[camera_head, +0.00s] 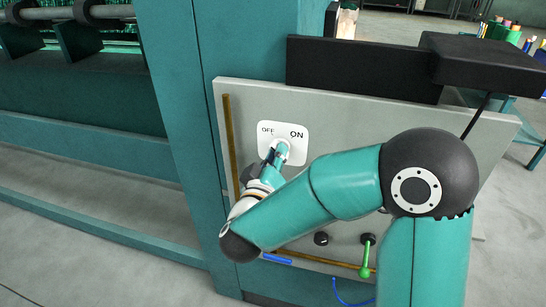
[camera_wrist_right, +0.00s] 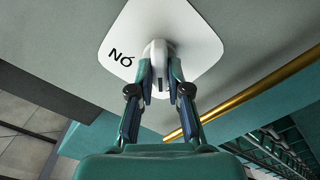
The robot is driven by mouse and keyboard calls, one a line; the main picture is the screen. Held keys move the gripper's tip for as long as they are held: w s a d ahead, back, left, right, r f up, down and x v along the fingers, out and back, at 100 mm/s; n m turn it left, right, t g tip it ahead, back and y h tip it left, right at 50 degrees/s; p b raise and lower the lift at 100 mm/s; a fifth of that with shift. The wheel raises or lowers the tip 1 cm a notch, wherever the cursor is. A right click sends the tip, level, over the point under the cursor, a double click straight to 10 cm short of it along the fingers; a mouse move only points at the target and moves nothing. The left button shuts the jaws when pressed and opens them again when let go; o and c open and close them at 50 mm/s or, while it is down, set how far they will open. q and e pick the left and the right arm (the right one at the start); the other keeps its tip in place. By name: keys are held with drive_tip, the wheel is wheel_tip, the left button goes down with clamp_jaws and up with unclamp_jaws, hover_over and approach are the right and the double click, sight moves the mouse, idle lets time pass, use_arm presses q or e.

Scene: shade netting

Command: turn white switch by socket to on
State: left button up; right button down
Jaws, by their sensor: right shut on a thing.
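The white switch (camera_head: 297,153) is a white plate with rounded corners, marked OFF on the left and ON on the right, on a grey panel. Its white knob (camera_head: 281,145) is partly hidden by my right gripper (camera_head: 280,153). In the right wrist view, the plate (camera_wrist_right: 190,30) fills the top middle, with ON upside down at its left corner. There my right gripper (camera_wrist_right: 160,77) has both fingers closed on the knob (camera_wrist_right: 158,50). Which way the knob points is not clear. I cannot make out a socket. My left gripper is not in view.
The grey panel (camera_head: 345,135) has a brass pipe (camera_head: 230,140) along its left edge. Below my arm are a black knob (camera_head: 321,238), a green lever (camera_head: 366,258) and a blue handle (camera_head: 278,259). A dark box (camera_head: 362,68) juts out above the panel.

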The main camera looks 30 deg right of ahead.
drive_tip(key=shift+d+m+b, duration=0.15)
drive_tip(key=shift+m+b, duration=3.8)
drive_tip(key=shift+m, duration=0.5)
drive_tip(key=shift+d+m+b, duration=0.15)
drive_tip(key=shift+m+b, duration=3.75)
drive_tip(key=shift+m, duration=0.55)
drive_tip(key=c, duration=1.1)
unclamp_jaws()
drive_tip(key=shift+w+d+f, duration=0.15)
